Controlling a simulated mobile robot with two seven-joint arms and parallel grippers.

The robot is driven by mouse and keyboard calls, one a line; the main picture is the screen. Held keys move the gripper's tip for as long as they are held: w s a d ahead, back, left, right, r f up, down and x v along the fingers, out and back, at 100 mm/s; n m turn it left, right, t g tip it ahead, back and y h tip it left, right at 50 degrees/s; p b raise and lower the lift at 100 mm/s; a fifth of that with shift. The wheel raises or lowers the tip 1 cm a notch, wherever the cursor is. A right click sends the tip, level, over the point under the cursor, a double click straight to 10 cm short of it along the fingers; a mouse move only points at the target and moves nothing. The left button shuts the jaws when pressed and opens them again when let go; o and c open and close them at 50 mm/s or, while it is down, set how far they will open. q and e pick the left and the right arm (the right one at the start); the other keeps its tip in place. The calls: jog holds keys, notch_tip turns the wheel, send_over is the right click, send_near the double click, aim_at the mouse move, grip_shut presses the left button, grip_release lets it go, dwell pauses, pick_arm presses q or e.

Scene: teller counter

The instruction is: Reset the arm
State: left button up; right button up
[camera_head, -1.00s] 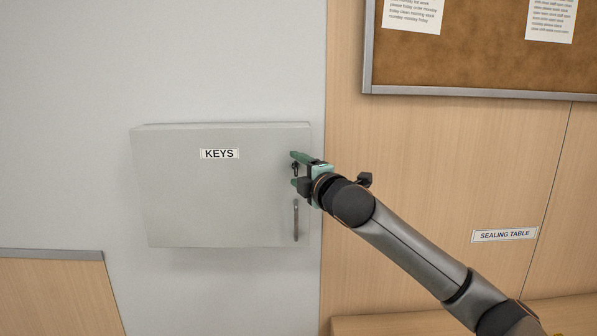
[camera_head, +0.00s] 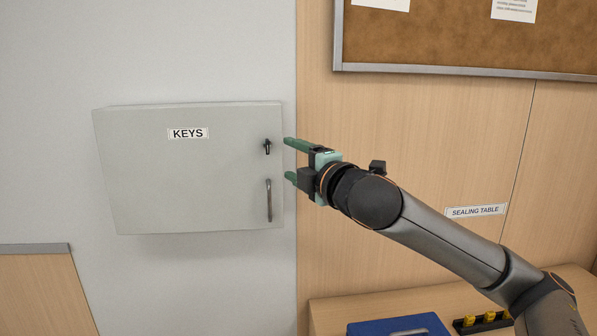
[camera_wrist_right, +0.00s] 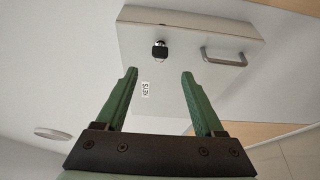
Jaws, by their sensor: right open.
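My right gripper (camera_head: 289,159) is open and empty, its green fingers pointing left, just right of the key cabinet's front in the head view. In the right wrist view the spread fingers (camera_wrist_right: 160,75) have nothing between them but the cabinet beyond. The grey KEYS cabinet (camera_head: 180,185) is shut on the wall. A black key (camera_head: 267,147) sits in its lock, apart from the fingers; it also shows in the right wrist view (camera_wrist_right: 159,50). The cabinet's handle (camera_head: 269,200) is below the lock. My left gripper is in neither view.
A blue box (camera_head: 375,328) and a black holder with yellow pieces (camera_head: 470,322) rest on the wooden counter (camera_head: 335,312) at the lower right. A cork board (camera_head: 440,40) hangs above. A SEALING TABLE sign (camera_head: 475,211) is on the wood panel.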

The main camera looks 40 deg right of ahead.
jog(key=shift+s+a, duration=0.15)
jog(key=shift+s, duration=0.7)
jog(key=w+a+f+m+g+y, duration=0.1)
jog(key=a+f+m+g+y, duration=0.3)
jog(key=f, duration=1.3)
jog(key=a+f+m+g+y, duration=0.1)
jog(key=a+f, duration=0.6)
jog(key=f, duration=0.9)
jog(key=s+a+f+m+g, duration=0.1)
jog(key=s+a+f+m, duration=0.3)
jog(key=s+f, duration=0.7)
jog(key=s+a+f+m+g, duration=0.2)
jog(key=s+a+f+m, duration=0.3)
jog(key=s+f, duration=0.7)
notch_tip(320, 180, down, 2)
jog(key=shift+a+f, duration=0.15)
jog(key=shift+a, duration=0.1)
